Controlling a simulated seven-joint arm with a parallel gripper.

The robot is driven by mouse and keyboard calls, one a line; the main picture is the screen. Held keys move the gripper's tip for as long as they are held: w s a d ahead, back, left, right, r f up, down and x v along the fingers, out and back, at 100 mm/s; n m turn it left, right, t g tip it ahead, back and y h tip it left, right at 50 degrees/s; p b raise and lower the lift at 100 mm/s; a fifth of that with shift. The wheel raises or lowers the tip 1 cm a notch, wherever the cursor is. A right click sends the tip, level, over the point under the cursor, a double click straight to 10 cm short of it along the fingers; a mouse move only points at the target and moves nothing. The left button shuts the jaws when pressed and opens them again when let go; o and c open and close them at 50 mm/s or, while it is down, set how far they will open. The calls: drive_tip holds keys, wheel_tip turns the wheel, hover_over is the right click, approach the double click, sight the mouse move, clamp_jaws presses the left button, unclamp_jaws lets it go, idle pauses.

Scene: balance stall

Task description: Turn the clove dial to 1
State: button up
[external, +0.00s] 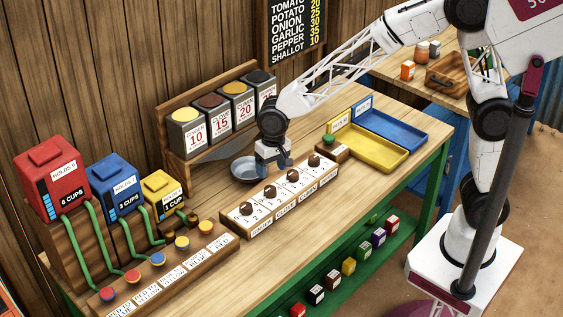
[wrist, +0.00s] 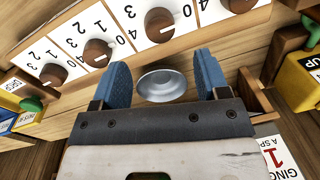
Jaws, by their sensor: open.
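A pale panel (external: 233,219) carries a row of brown dials with number scales. The label under the second dial from the left seems to read clove. That clove dial (external: 270,191) also shows as the second from the right in the wrist view (wrist: 160,24). My gripper (external: 274,169) is open and empty, above and behind the panel. In the wrist view my blue fingers (wrist: 160,72) stand apart, with the clove dial beyond the gap between them. The fingers touch no dial.
A metal bowl (external: 243,169) sits behind the panel; the wrist view shows it between my fingers (wrist: 166,86). Spice bins (external: 188,134) stand behind. A green button (external: 328,140) and a yellow tray (external: 366,148) lie right. Cup dispensers (external: 50,180) stand left.

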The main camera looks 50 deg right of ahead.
sight(270, 188)
drive_tip(key=shift+f, duration=0.1)
drive_tip(key=shift+a+f, duration=0.15)
drive_tip(key=shift+f, duration=1.75)
drive_tip(key=shift+a+f, duration=0.1)
drive_tip(key=shift+f, duration=1.8)
drive_tip(key=c, duration=0.9)
